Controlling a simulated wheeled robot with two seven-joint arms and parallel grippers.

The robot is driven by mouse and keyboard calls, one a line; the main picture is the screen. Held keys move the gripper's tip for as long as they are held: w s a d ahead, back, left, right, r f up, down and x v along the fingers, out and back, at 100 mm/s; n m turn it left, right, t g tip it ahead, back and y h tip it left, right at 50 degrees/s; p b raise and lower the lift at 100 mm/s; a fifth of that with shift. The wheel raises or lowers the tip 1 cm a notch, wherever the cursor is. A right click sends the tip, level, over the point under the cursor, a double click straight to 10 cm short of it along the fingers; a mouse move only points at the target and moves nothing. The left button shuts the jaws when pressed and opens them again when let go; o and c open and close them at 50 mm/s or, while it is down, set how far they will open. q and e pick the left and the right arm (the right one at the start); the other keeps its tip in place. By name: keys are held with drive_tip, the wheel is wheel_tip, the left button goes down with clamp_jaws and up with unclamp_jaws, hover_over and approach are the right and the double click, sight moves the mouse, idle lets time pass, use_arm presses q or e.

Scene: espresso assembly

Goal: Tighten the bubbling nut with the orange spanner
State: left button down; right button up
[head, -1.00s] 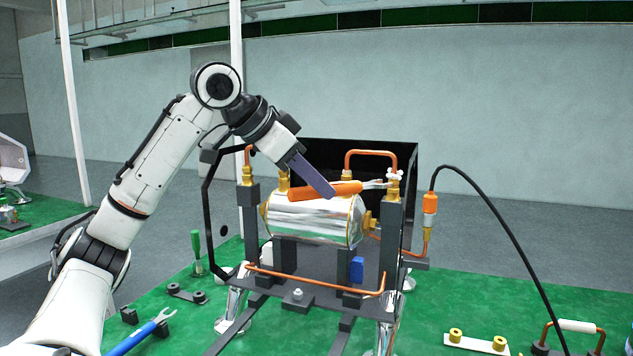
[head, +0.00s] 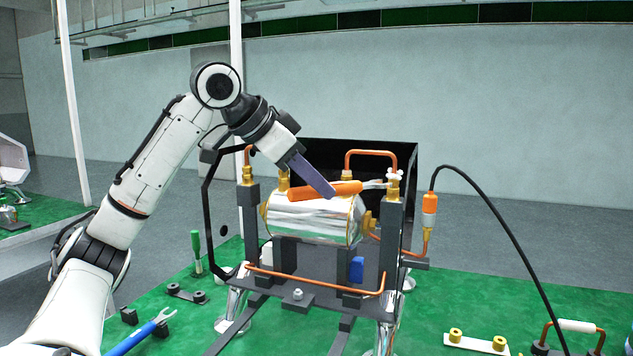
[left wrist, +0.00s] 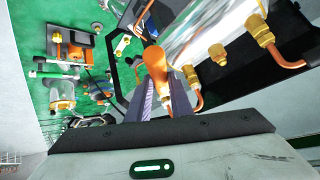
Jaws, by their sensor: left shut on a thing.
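The orange spanner (head: 330,191) lies nearly level above the silver boiler (head: 310,222), its metal jaw pointing right. My left gripper (head: 318,181) is shut on its orange handle, which also shows between the fingers in the left wrist view (left wrist: 155,62). The spanner's jaw (head: 375,184) is at the brass nut (head: 394,186) on top of the right dark post. Small white blobs, like bubbles, show at this nut. I cannot tell whether the jaw is seated around the nut or only beside it. My right gripper is not in view.
Copper pipes (head: 371,153) and a black panel (head: 345,150) surround the boiler. A blue spanner (head: 135,338) and a green-handled tool (head: 196,248) are on the green table (head: 500,297). A black cable (head: 500,220) arcs at the right from an orange-bodied fitting (head: 430,203).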

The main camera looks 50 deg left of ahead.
sight(334, 185)
use_arm(q)
drive_tip(key=shift+w+d+r+p, duration=0.1)
drive_tip(key=shift+w+d+p, duration=0.15)
drive_tip(key=shift+w+p, duration=0.55)
drive_tip(key=shift+w+d+p, duration=0.2)
drive_tip(key=shift+w+p, duration=0.55)
drive_tip(key=shift+w, duration=0.05)
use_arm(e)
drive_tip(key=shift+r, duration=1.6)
